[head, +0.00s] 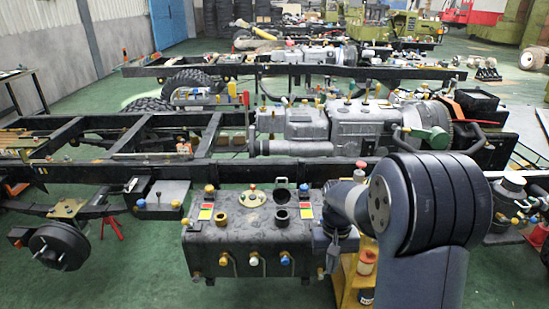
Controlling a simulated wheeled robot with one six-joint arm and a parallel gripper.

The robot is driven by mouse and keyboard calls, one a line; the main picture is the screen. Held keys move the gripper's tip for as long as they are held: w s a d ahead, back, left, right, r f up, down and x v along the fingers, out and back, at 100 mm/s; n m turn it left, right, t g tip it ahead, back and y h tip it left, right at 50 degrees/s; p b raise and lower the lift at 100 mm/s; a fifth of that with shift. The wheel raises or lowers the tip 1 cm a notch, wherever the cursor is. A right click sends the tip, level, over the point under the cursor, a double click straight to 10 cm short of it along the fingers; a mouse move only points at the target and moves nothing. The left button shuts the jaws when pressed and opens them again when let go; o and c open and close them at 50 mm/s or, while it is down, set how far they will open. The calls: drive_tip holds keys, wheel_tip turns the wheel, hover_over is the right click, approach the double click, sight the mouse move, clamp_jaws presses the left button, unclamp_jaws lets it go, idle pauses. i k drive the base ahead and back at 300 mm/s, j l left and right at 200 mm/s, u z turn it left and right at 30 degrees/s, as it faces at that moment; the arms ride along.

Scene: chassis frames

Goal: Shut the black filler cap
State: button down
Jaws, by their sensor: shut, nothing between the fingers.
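The black tank (230,245) hangs below the near chassis rail, in the middle of the head view. The black filler cap (281,183) seems to stand raised at the tank's back top edge, behind a short dark filler neck (281,217). The cap looks open, tilted up and apart from the neck; its hinge is too small to make out. My gripper (334,248) is just right of the tank, at the end of my dark arm. It is shut and empty, and its fingertips are hard to make out. Whether it touches the tank cannot be told.
Yellow knobs and colored labels sit on the tank top, with a pale round fitting (251,197) left of the cap. Several valves line its front. A yellow stand (350,285) is close to my gripper. The chassis rail (240,170) runs behind. Green floor (140,280) is clear at front left.

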sight(280, 194)
drive_tip(key=i+j, duration=0.15)
drive_tip(key=i, duration=0.35)
drive_tip(key=i+j, duration=0.1)
drive_tip(key=i, duration=0.4)
drive_tip(key=i+j, duration=0.15)
drive_tip(key=i, duration=0.35)
drive_tip(key=i+j, duration=0.15)
drive_tip(key=i, duration=0.35)
